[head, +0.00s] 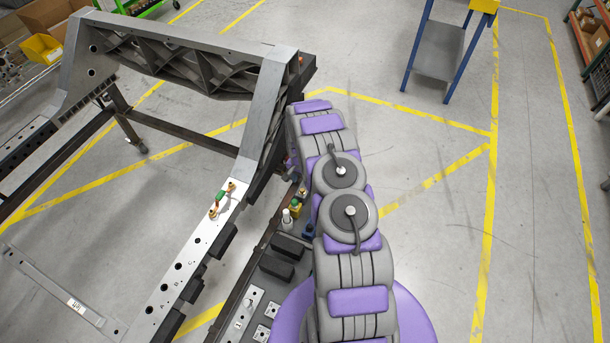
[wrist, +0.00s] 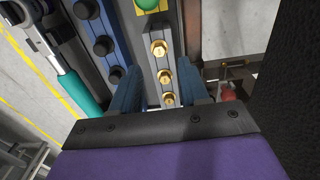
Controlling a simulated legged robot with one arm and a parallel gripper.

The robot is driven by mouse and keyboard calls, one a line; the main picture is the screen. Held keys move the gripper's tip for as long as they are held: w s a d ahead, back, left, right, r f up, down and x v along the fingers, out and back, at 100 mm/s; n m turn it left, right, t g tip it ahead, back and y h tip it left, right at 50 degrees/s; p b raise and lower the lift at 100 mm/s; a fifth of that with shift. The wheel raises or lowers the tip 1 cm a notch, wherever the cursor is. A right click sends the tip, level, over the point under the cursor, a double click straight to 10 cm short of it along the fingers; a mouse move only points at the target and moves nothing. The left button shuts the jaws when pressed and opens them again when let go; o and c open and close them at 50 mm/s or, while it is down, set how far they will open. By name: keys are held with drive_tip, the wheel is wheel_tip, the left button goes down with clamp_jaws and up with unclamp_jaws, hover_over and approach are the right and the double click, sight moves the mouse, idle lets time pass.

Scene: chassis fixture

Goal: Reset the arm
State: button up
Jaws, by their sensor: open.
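My gripper (wrist: 160,82) shows in the wrist view with its two blue fingers apart. A light metal strip with a row of brass fittings (wrist: 163,75) is seen between and beyond the fingers. I cannot tell how far the fingers are from it. Nothing is seen gripped. In the head view my purple and grey arm stretches forward from the bottom centre, and its links hide the gripper.
The grey chassis frame (head: 190,47) stands left of my arm. In the wrist view, a teal-handled tool (wrist: 80,92) and black knobs (wrist: 104,46) lie left.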

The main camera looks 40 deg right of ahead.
sight(300, 193)
drive_tip(key=shift+a+f, duration=0.3)
drive_tip(key=shift+f, duration=0.2)
drive_tip(key=shift+a+f, duration=0.25)
drive_tip(key=shift+f, duration=0.25)
drive_tip(key=shift+d+f+b, duration=0.4)
drive_tip(key=shift+d+f, duration=0.5)
drive_tip(key=shift+d, duration=0.55)
drive_tip(key=shift+a+r, duration=0.2)
drive_tip(key=shift+a, duration=0.95)
drive_tip(key=shift+d+f, duration=0.2)
drive_tip(key=shift+d, duration=0.05)
drive_tip(key=shift+a+r, duration=0.2)
drive_tip(key=shift+a, duration=0.6)
drive_tip(key=shift+d+f, duration=0.65)
drive_tip(key=shift+f, duration=0.2)
drive_tip(key=shift+a+f+b, duration=0.35)
drive_tip(key=shift+f+b, duration=0.2)
drive_tip(key=shift+f, duration=0.3)
drive_tip(key=shift+d, duration=0.15)
drive_tip(key=shift+r, duration=0.1)
